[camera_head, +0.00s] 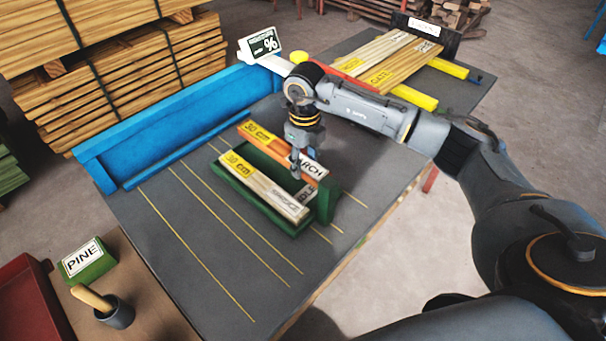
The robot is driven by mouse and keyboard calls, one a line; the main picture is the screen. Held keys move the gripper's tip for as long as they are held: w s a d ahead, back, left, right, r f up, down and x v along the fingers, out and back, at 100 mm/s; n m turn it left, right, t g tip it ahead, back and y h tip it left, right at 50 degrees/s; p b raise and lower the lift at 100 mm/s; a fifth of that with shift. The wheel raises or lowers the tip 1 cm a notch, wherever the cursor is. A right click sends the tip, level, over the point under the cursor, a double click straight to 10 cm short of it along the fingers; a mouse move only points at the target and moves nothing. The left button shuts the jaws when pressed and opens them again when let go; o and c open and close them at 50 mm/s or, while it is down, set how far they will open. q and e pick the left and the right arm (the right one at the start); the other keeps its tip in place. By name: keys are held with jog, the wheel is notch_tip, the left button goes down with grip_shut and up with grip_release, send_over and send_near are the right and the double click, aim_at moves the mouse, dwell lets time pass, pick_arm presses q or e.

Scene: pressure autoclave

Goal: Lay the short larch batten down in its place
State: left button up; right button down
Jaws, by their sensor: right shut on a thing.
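The short larch batten (262,136) is orange, with a yellow "30 cm" label and a partly hidden label ending in "RCH". My right gripper (296,172) points down and is shut on it, hiding its middle. The batten lies along the far side of a green cradle (327,203), roughly parallel to it; I cannot tell whether it touches the cradle. A pale batten (262,186) with a "30 cm" label and a partly readable dark-lettered label lies in the cradle's near side. My left gripper is not in view.
The grey table (190,240) has yellow lines and free room at the near left. A blue fence (170,120) runs along its far left.

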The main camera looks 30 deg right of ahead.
aim_at(304, 187)
notch_tip(304, 187, down, 6)
jog(key=shift+r+p, duration=0.15)
jog(key=shift+p, duration=0.25)
jog(key=shift+f, duration=0.25)
jog(key=c, duration=1)
grip_release()
jog(key=shift+c, duration=0.2)
jog(key=shift+r, duration=0.15)
notch_tip(304, 187, up, 12)
jog(key=shift+b, duration=1.2)
